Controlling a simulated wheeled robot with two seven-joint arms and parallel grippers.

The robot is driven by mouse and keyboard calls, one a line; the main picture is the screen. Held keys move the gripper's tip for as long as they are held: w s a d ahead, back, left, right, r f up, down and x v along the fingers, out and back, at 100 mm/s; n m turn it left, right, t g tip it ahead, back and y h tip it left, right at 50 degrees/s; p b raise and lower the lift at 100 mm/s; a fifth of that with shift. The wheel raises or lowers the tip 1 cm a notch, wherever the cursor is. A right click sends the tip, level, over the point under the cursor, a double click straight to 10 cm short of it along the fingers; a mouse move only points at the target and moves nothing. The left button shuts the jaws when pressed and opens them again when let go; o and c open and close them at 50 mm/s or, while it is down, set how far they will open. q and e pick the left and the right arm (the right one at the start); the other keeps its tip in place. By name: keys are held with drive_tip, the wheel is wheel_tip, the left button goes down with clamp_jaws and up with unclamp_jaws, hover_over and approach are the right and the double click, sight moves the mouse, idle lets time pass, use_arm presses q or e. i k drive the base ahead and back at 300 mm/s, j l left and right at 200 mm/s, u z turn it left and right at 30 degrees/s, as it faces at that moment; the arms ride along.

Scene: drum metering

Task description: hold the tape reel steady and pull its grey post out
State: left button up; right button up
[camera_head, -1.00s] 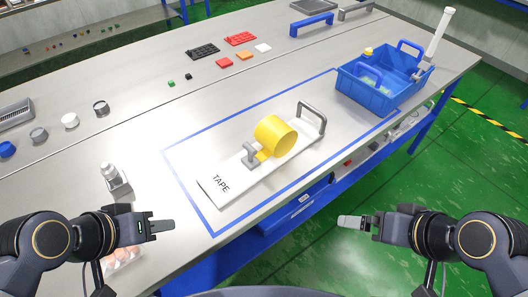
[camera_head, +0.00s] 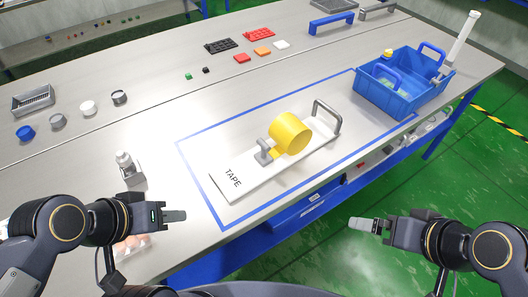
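The yellow tape reel (camera_head: 290,134) lies on its side on a white plate (camera_head: 232,192) marked TAPE. A small grey upright piece (camera_head: 263,152) stands at the reel's left end, and a grey arched bar (camera_head: 328,117) stands at its right, near the plate's far end. I cannot tell which one is the post. My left gripper (camera_head: 172,216) is left of the plate, well apart from it, and holds nothing visible.
A blue line frames the plate's area. A blue tote (camera_head: 404,88) stands at the right. A small white-topped bottle (camera_head: 127,166) stands near my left gripper. Caps and coloured blocks sit further back. The bench between my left gripper and the plate is clear.

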sight(267, 154)
drive_tip(key=i+l+u, duration=0.15)
drive_tip(key=l+u, duration=0.3)
drive_tip(key=i+l+u, duration=0.1)
drive_tip(key=l+u, duration=0.75)
